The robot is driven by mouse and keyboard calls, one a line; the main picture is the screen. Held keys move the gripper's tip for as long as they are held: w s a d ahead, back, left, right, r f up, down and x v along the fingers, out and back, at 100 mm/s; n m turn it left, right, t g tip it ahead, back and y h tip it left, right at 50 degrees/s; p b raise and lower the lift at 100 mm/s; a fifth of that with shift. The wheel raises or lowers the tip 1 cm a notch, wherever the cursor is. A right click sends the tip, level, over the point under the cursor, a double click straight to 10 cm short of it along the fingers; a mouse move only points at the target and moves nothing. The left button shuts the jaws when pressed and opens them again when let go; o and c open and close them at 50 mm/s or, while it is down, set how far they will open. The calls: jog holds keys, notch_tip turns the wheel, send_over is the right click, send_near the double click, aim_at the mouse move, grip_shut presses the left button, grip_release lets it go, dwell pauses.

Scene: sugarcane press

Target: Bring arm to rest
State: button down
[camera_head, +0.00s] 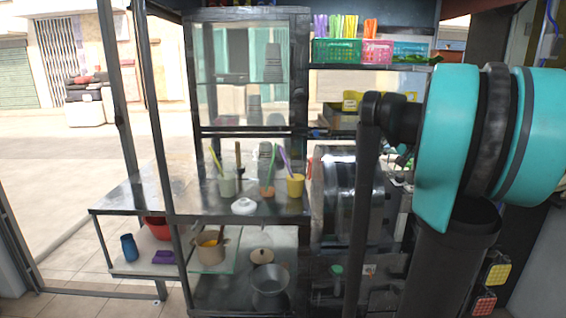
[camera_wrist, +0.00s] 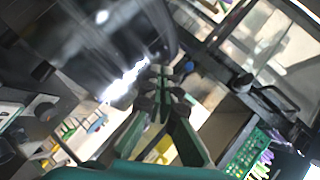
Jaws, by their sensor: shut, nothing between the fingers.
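My gripper (camera_wrist: 162,78) shows in the wrist view, pointing up the picture from the bottom. Its dark green-grey fingers meet at the tips, with nothing between them. In the head view my teal and black arm fills the right side, close to the camera, but my gripper cannot be made out there. A large shiny metal cylinder (camera_head: 348,196) of the press stands behind and left of my arm. In the wrist view a dark, shiny rounded surface lies beyond and left of the fingertips.
A metal counter (camera_head: 160,190) holds cups with utensils, including a yellow cup (camera_head: 295,186), and a white lidded bowl (camera_head: 243,206). Pots stand on the lower shelf. Green (camera_head: 337,51) and pink (camera_head: 377,52) baskets sit on the upper shelf. Open pavement lies to the left.

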jog(key=s+a+f+n+g+h, duration=0.1)
jog(key=s+a+f, duration=0.25)
jog(key=f, duration=0.25)
jog(key=s+a+f+n+g, duration=0.1)
jog(key=s+a+f+g, duration=0.1)
jog(key=a+f, duration=0.25)
jog(key=s+a+f+n+g+h, duration=0.2)
jog(key=s+f+h, duration=0.4)
jog(key=s+f, duration=1.6)
jog(key=f+n+g, duration=0.1)
jog(key=n, duration=0.1)
jog(key=shift+f+n, duration=0.3)
jog(key=shift+f, duration=0.05)
